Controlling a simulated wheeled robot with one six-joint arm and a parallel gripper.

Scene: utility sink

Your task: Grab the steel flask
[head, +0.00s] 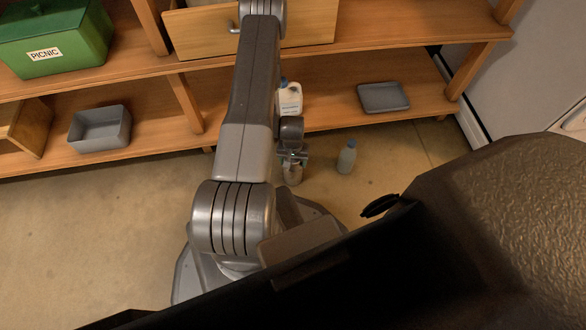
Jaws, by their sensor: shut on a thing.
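The steel flask (292,178) is a small metallic cylinder low in the middle of the head view, just above the floor or on it; I cannot tell which. My gripper (292,161) is shut on its upper part from above. The gripper and wrist hide the flask's top, and my arm covers the area to its left.
A grey-blue bottle with a blue cap (347,157) stands on the floor just right of the flask. Behind are wooden shelves (340,72) with a white jug (290,100), a grey tray (384,97), a grey bin (100,128) and a green picnic box (55,38). Floor at left is clear.

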